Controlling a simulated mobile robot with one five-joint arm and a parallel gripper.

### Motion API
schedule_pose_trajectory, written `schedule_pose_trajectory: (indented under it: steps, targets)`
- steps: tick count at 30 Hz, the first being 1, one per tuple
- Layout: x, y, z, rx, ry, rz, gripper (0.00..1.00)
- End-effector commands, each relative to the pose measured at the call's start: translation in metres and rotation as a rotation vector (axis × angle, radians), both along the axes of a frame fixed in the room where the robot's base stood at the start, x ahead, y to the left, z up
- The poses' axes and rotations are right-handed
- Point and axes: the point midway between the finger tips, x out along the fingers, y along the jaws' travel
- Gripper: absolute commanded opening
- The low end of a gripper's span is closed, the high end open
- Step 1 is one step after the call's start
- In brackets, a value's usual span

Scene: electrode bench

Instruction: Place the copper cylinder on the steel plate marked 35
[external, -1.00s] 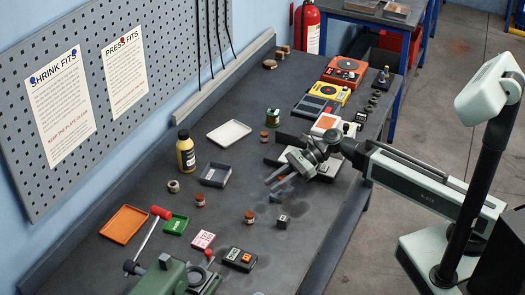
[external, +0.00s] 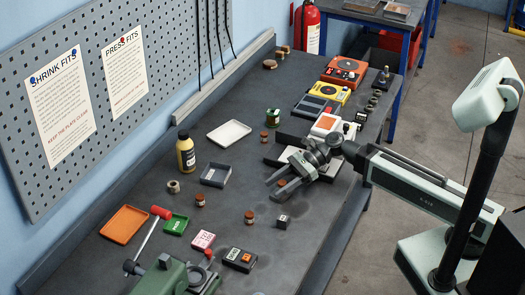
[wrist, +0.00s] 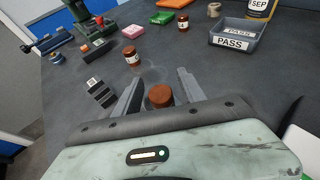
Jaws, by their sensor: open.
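A copper-brown cylinder (wrist: 160,96) stands between the two spread fingers of my gripper (wrist: 158,92) in the wrist view. In the external view my gripper (external: 277,187) is low over the bench, its fingers around a small brown piece (external: 282,183), partly hidden by them. Contact between fingers and cylinder cannot be made out. No plate with a readable 35 shows. A small dark block with a pale label (external: 282,221) sits in front of my gripper; it also shows at the left in the wrist view (wrist: 100,92), its marking unreadable.
Brown labelled jars (external: 249,217) (external: 199,200) stand left of my gripper. Coloured devices (external: 328,125) crowd behind my gripper. The bench between the jars is clear.

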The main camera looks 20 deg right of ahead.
Motion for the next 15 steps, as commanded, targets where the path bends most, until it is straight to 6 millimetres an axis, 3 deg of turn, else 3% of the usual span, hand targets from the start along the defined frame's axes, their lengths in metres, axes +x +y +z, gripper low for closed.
schedule_pose_trajectory:
  steps: [7,15]
  targets:
    - [0.007,-0.046,0.023,0.000,0.000,-0.003,0.48]
    - [0.009,-0.059,0.025,0.000,0.000,0.000,0.48]
